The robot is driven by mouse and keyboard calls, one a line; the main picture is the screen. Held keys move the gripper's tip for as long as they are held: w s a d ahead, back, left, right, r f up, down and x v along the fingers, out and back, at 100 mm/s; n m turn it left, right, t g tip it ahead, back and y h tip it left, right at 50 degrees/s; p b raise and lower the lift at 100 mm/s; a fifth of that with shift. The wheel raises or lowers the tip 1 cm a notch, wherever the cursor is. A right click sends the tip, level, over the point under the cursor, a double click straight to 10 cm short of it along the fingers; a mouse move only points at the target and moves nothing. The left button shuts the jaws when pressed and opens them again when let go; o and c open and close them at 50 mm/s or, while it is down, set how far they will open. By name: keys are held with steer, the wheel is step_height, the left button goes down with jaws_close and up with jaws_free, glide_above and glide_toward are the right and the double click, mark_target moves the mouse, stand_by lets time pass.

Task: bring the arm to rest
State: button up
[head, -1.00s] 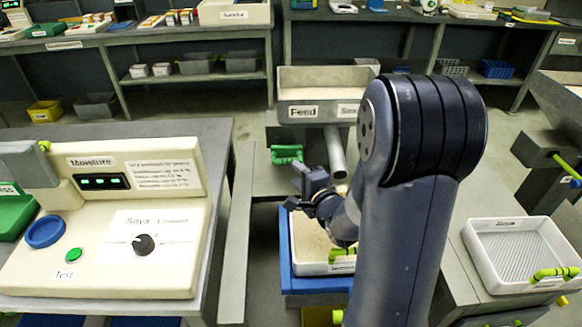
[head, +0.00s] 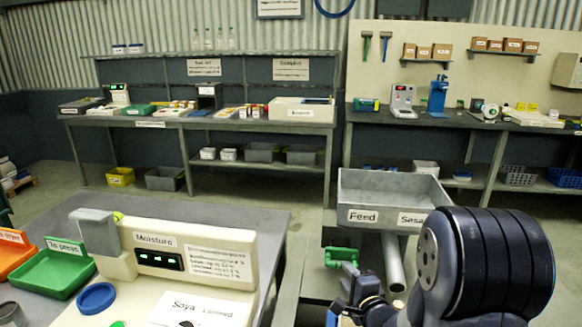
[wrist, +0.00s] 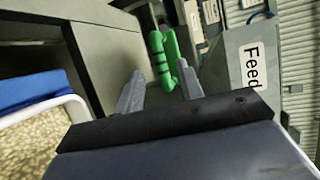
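My gripper (head: 357,285) is low in the head view, just below and right of a green handle (head: 341,256) under the feed hopper (head: 394,187). In the wrist view my gripper (wrist: 160,68) has its two fingers apart, with nothing between them. The green handle (wrist: 163,58) shows beyond the fingertips there; I cannot tell how far off it is. My dark arm covers the lower right of the head view and hides what lies behind it.
The moisture tester (head: 180,262) stands on the left bench, beside a green tray (head: 55,272) and an orange tray (head: 15,255). A grey pipe (head: 392,262) slopes below the hopper. In the wrist view, a white-rimmed tray of grainy material (wrist: 30,145) is at lower left. Open floor lies behind.

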mark_target(340, 266)
steer(key=x, duration=0.6)
steer(key=shift+d, duration=0.1)
